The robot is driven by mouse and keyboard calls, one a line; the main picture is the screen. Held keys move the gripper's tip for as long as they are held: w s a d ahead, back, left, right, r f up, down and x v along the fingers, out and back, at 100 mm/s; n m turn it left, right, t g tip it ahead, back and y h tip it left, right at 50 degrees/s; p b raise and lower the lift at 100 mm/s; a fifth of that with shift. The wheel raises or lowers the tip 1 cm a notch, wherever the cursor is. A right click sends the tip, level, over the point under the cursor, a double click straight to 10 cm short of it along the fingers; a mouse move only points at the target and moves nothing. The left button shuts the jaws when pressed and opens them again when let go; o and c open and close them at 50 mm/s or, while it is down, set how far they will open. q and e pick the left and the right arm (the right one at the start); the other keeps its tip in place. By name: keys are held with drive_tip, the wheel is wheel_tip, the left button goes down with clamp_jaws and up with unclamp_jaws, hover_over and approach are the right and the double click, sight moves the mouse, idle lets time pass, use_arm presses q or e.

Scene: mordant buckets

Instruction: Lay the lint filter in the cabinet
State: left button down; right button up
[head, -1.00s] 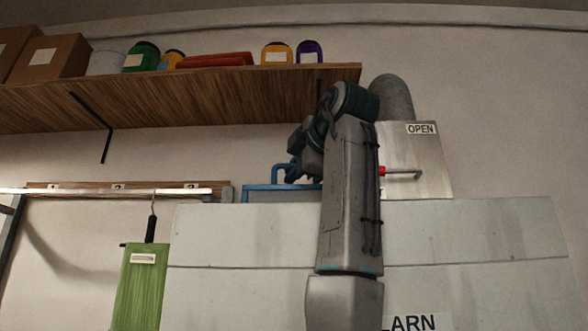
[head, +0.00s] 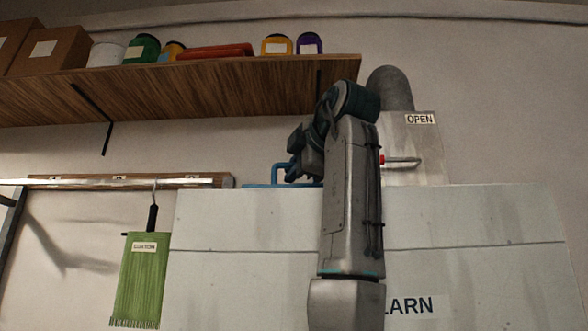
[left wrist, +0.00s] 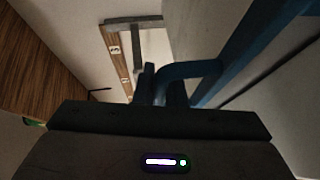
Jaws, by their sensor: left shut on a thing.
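The lint filter is a blue frame with a blue loop handle (head: 280,172). Only the handle and its top bar (head: 262,186) show in the head view; the rest is hidden behind a large pale panel (head: 240,225), which seems to be the cabinet front. My left gripper (head: 298,170) is shut on the handle, just above the panel's top edge. In the left wrist view the fingers (left wrist: 163,92) close around the blue handle (left wrist: 190,70), with the frame bar (left wrist: 250,45) running to the upper right. My right gripper is not in view.
A wooden shelf (head: 200,92) with boxes and jars hangs at upper left. A metal box marked OPEN (head: 420,135) with a red-tipped lever (head: 402,162) and a pipe stands right of my arm. A green cloth (head: 140,285) hangs from the hook rail (head: 125,182) at left.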

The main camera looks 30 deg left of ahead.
use_arm(q)
drive_tip(key=c, duration=1.4)
unclamp_jaws()
drive_tip(key=shift+s+d, duration=0.25)
drive_tip(key=shift+d, duration=0.25)
drive_tip(key=b+v, duration=0.2)
drive_tip(key=v, duration=0.7)
drive_tip(key=shift+s+d, duration=0.25)
drive_tip(key=shift+d, duration=0.05)
drive_tip(key=shift+w+r, duration=0.1)
drive_tip(key=shift+r, duration=0.05)
